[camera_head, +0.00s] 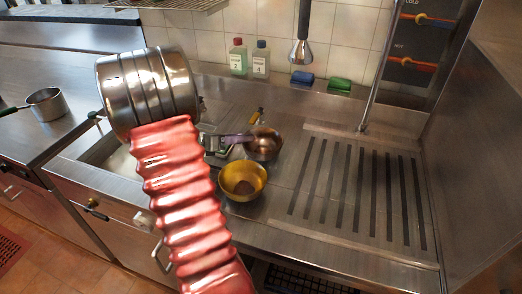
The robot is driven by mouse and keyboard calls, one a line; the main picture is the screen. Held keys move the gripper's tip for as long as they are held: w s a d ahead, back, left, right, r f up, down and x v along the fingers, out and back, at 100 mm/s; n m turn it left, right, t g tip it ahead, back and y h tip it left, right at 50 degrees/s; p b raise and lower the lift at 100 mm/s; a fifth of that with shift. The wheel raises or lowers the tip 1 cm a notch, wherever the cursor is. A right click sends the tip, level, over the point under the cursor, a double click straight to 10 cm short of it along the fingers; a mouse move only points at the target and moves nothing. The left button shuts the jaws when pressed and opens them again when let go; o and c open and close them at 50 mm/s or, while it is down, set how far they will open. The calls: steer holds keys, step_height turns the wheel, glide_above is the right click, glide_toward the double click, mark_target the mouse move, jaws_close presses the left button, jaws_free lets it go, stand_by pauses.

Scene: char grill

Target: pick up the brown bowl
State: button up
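The brown bowl (264,147) is a small, dark, shiny bowl on the steel counter, behind and slightly right of a yellow-gold bowl (242,180). My gripper (244,142) is at the left side of the brown bowl, with a dark purple-grey finger reaching to its rim. I cannot tell whether the finger touches the rim. My red ribbed arm and steel cylinder hide much of the left side. The other finger is small and unclear, so the opening between the fingers does not show.
A slotted drain board (350,190) lies to the right. A green-labelled bottle (238,58), a blue-labelled bottle (261,59), a blue sponge (302,77) and a green sponge (339,84) stand along the wall. A spray head (300,50) hangs above. A pot (47,104) sits far left.

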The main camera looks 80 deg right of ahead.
mark_target(258, 136)
stand_by(0.3)
steer(key=shift+x, duration=2.75)
steer(key=shift+c, duration=0.4)
jaws_close()
